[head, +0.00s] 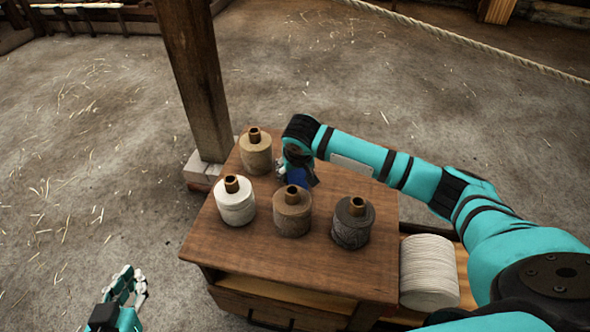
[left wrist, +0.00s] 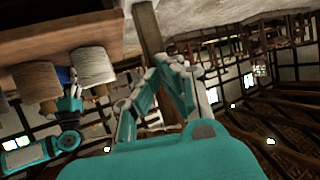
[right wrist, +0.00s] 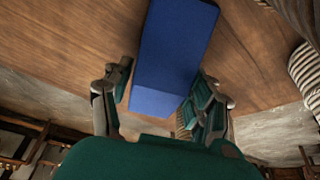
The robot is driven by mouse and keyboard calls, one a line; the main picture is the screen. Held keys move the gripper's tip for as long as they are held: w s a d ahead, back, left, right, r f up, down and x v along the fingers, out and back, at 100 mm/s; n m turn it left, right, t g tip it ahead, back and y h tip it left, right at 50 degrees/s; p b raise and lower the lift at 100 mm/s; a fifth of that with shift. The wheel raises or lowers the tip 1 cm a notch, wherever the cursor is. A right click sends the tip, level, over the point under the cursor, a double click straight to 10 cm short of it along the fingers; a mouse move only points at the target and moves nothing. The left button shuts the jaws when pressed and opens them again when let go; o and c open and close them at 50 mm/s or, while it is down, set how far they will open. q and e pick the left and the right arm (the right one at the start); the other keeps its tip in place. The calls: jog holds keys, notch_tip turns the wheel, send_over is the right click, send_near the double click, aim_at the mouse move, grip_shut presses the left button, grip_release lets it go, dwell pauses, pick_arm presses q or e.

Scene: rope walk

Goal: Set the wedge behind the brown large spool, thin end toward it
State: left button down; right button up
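The brown spool (head: 292,217) stands upright in the front middle of the wooden table. The blue wedge (head: 298,179) is just behind it, partly hidden by the spool and my gripper. In the head view my right gripper (head: 291,172) is behind the brown spool. My left gripper (head: 130,285) is empty, off the table at lower left, its fingertips together in the left wrist view (left wrist: 166,64).
A white spool (head: 236,205), a tan spool (head: 256,155) and a dark spool (head: 352,226) stand around the brown one on the table (head: 225,255). A wooden post (head: 195,80) rises behind. A large white rope coil (head: 430,275) lies at right.

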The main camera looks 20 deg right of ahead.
jog(key=shift+o, duration=0.9)
jog(key=shift+r, duration=0.1)
